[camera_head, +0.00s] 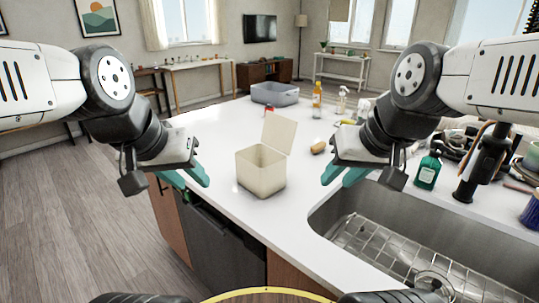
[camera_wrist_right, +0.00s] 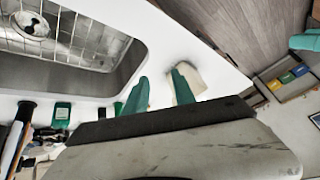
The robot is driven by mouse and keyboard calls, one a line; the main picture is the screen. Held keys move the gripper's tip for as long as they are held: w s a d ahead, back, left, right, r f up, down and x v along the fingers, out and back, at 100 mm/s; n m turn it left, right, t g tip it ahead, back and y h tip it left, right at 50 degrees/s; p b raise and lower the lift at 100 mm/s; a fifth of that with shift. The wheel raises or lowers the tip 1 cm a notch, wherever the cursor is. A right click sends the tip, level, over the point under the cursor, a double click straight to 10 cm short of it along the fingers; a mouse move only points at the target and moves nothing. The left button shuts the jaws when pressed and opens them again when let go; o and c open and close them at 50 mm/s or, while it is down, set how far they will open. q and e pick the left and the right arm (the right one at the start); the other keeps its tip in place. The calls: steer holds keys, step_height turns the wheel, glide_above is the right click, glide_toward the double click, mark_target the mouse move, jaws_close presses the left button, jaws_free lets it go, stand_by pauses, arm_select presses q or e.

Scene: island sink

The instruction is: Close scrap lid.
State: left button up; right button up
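A cream scrap bin (camera_head: 261,171) stands upright on the white island counter, left of the sink. Its lid (camera_head: 279,134) is hinged at the back right and stands up, tilted open. My left gripper (camera_head: 190,177) is open and empty, left of the bin and apart from it. My right gripper (camera_head: 344,176) is open and empty, right of the bin and apart from it. In the right wrist view, the right gripper's teal fingers (camera_wrist_right: 159,90) are spread, and part of the cream bin (camera_wrist_right: 190,80) shows behind one finger.
The sink (camera_head: 400,235) with a wire rack lies at the front right. A green bottle (camera_head: 427,170) is by the faucet. The counter around the bin is clear.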

steer(key=shift+w+a+f+g, duration=0.1)
steer(key=shift+w+a+g, duration=0.2)
steer(key=shift+w, duration=0.1)
steer(key=c, duration=0.4)
steer(key=w+a+g+y, duration=0.1)
steer(key=w, duration=0.1)
steer(key=w+a+m+g+y, duration=0.1)
steer(key=w, duration=0.2)
steer(key=w+a+f+m+y, duration=0.1)
steer(key=w+a, duration=0.1)
steer(key=shift+w+g+y, duration=0.4)
jaws_close()
steer(key=m+t+y, duration=0.3)
steer(key=m+y, duration=0.2)
steer(key=y, duration=0.2)
glide_toward(281, 132)
steer(key=s+a, duration=0.2)
steer(key=s, duration=0.4)
steer(key=w+d+f+m+t+y, duration=0.1)
steer(key=w+d+f+m+t, duration=0.25)
steer(key=w+d+t, duration=0.45)
steer(key=w+a+r+g, duration=0.1)
steer(key=w+a, duration=0.3)
steer(key=a, duration=0.5)
steer(key=shift+w+r+m+g, duration=0.4)
steer(key=shift+m+g, duration=0.05)
steer(key=shift+g, duration=0.05)
